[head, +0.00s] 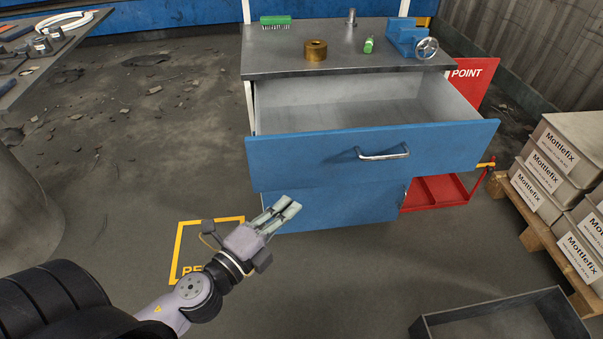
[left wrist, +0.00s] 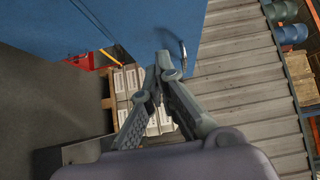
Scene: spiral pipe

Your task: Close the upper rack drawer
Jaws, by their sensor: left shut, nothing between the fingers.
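The upper rack drawer (head: 455,142) is pulled far out, and its empty grey inside shows. Its blue front carries a silver bar handle (head: 383,153) right of the middle. The blue lower drawer front (head: 340,208) sits beneath, further back. My left gripper (head: 288,206) is shut and empty, below the upper drawer front's left part and apart from the handle. In the left wrist view the shut fingertips (left wrist: 165,62) show against a blue front (left wrist: 150,25), with a handle (left wrist: 183,57) beside them. My right gripper is not in view.
The rack top (head: 340,67) holds a green brush (head: 275,20), a brass ring (head: 315,50) and a blue vice (head: 408,38). A red trolley (head: 435,190) stands right of the rack. Boxes on a pallet (head: 545,245) and a grey tray (head: 500,318) lie at right.

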